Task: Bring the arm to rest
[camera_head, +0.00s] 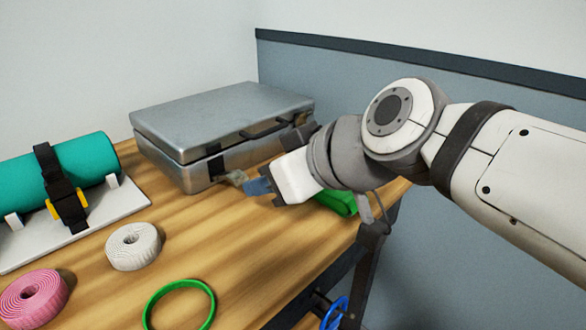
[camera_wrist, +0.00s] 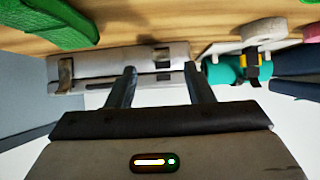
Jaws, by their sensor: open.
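My arm reaches in from the right in the head view. My gripper (camera_head: 258,186) is at its end, in front of the silver case near the table's right side. In the wrist view my gripper (camera_wrist: 160,70) shows two dark fingers set apart with nothing between them. The closed silver case (camera_head: 215,118) stands at the back of the table. It also shows beyond the fingers in the wrist view (camera_wrist: 112,66). The fingertips overlap the case's front latch area in the head view; I cannot tell whether they touch it.
A teal roll (camera_head: 90,160) with a black strap (camera_head: 60,185) lies on a white board (camera_head: 112,206). A white coil (camera_head: 133,246), a pink coil (camera_head: 30,300) and a green ring (camera_head: 180,284) lie in front. A green item (camera_head: 338,202) is behind my gripper. A blue ring (camera_head: 335,314) hangs below the table edge.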

